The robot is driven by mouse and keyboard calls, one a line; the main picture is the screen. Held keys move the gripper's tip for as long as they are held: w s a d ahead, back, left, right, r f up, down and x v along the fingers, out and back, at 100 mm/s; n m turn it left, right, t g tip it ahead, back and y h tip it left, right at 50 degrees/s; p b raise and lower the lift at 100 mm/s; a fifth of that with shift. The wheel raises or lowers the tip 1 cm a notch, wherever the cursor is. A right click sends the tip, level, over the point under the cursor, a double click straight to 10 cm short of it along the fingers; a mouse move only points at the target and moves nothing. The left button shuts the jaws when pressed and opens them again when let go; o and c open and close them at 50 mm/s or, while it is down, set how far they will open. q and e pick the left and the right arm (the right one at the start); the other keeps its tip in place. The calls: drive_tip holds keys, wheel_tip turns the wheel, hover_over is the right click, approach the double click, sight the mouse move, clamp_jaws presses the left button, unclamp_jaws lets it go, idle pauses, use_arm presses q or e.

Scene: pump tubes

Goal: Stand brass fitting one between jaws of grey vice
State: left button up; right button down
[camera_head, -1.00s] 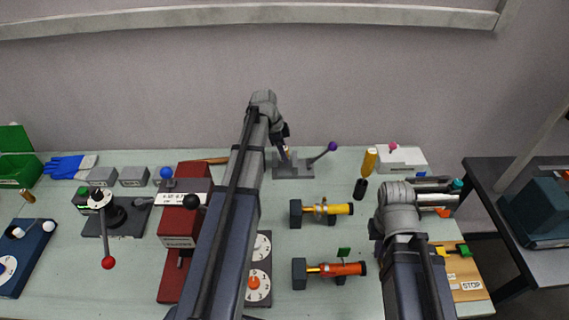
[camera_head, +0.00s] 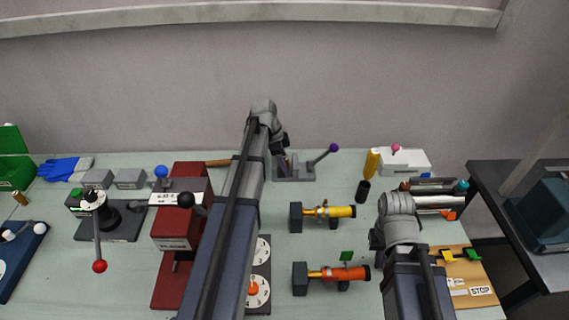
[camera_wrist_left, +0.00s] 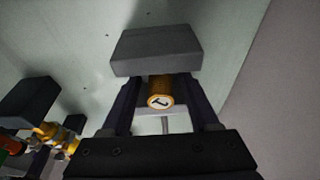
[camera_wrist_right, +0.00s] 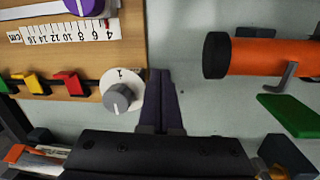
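The grey vice (camera_head: 299,178), with a purple-knobbed lever (camera_head: 322,155), stands at the back middle of the bench in the head view. In the left wrist view, brass fitting one (camera_wrist_left: 160,92) shows its marked end to the camera. It appears to stand between the big grey jaw (camera_wrist_left: 155,50) and a lighter grey part (camera_wrist_left: 165,125). My left gripper (camera_wrist_left: 160,82) has a finger on either side of the fitting, with apparent gaps. In the head view, my left gripper (camera_head: 284,160) is at the vice. My right gripper (camera_wrist_right: 162,85) is shut and empty, away from the vice.
A yellow pump tube (camera_head: 335,211) and an orange one (camera_head: 346,273) lie in front of the vice. A black cup (camera_head: 363,191) and a yellow cylinder (camera_head: 372,162) stand to its right. A red machine (camera_head: 181,240) is left of my left arm. Another brass piece (camera_head: 20,198) is at far left.

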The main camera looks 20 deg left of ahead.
use_arm(q)
drive_tip(key=shift+r, duration=0.1)
use_arm(e)
drive_tip(key=shift+r, duration=0.1)
use_arm(q)
drive_tip(key=p+v, duration=1.2)
use_arm(e)
wheel_tip(320, 180, up, 12)
drive_tip(key=shift+f, duration=0.2)
use_arm(q)
drive_tip(key=s+d+n, duration=0.2)
drive_tip(key=s+d, duration=0.2)
drive_tip(key=d, duration=0.3)
drive_tip(key=s+d+n+g+y, duration=0.1)
drive_tip(key=s+d+n, duration=0.1)
drive_tip(key=s+d, duration=0.3)
drive_tip(key=s+d+n+y, duration=0.1)
drive_tip(key=s+d, duration=0.3)
drive_tip(key=d, duration=0.6)
drive_tip(key=shift+s+d+f+n+g, duration=0.2)
drive_tip(key=shift+d+f+n+g, duration=0.15)
drive_tip(key=shift+n+g, duration=0.05)
drive_tip(key=s+d+n+y, duration=0.1)
drive_tip(key=s+d+n, duration=0.2)
drive_tip(key=s+d, duration=0.2)
drive_tip(key=shift+s+y, duration=0.4)
drive_tip(key=shift+s, duration=0.6)
drive_tip(key=shift+o, duration=0.2)
drive_tip(key=shift+d, duration=0.15)
